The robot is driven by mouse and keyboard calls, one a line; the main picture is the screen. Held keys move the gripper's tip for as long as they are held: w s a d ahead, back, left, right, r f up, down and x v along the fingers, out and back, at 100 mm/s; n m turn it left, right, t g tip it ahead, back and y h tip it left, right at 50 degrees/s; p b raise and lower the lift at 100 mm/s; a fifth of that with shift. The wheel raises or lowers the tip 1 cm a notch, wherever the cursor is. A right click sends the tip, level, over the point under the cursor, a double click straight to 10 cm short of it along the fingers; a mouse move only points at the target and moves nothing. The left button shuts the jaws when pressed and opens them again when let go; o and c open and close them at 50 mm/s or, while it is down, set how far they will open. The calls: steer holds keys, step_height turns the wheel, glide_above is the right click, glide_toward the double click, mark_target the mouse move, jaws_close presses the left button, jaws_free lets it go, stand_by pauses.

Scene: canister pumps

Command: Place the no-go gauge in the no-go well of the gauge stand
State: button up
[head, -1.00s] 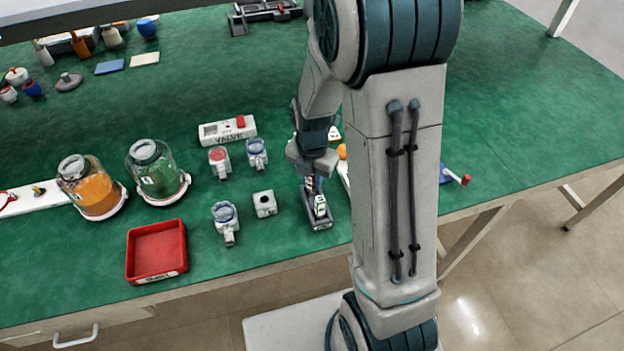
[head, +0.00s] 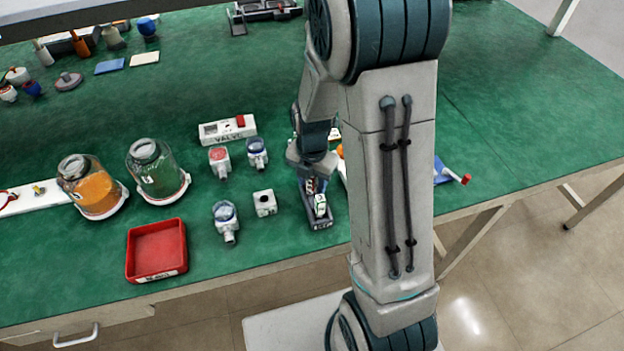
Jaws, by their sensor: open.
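My gripper (head: 312,178) points down over the dark gauge stand (head: 320,224) near the table's front edge, and its jaws are open. A small red-and-white piece, seemingly the no-go gauge (head: 311,187), shows right below and between the jaws, at the rear part of the stand. I cannot tell how deep it sits in its well. A white and green gauge (head: 320,205) stands in the front part of the stand. My wrist hides part of the stand's rear.
A white block with a dark hole (head: 264,203) and a blue-topped pump part (head: 225,222) stand left of the stand. Further left are a red tray (head: 157,250) and two jars. A white VALVE box (head: 227,130) lies behind. My arm hides the area to the right.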

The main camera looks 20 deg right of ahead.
step_height(320, 180, up, 12)
steer(key=shift+f, duration=0.25)
steer(key=shift+r, duration=0.3)
steer(key=shift+s+r+m, duration=0.2)
steer(key=shift+m, duration=0.2)
steer(key=s+r+m+t, duration=0.1)
steer(key=s+r+m, duration=0.2)
steer(key=s+m, duration=0.4)
steer(key=s+r+m+t, duration=0.2)
steer(key=s+m, duration=0.4)
steer(key=m, duration=1.3)
steer(key=shift+s+r, duration=0.35)
steer(key=shift+r, duration=0.25)
steer(key=shift+c, duration=0.6)
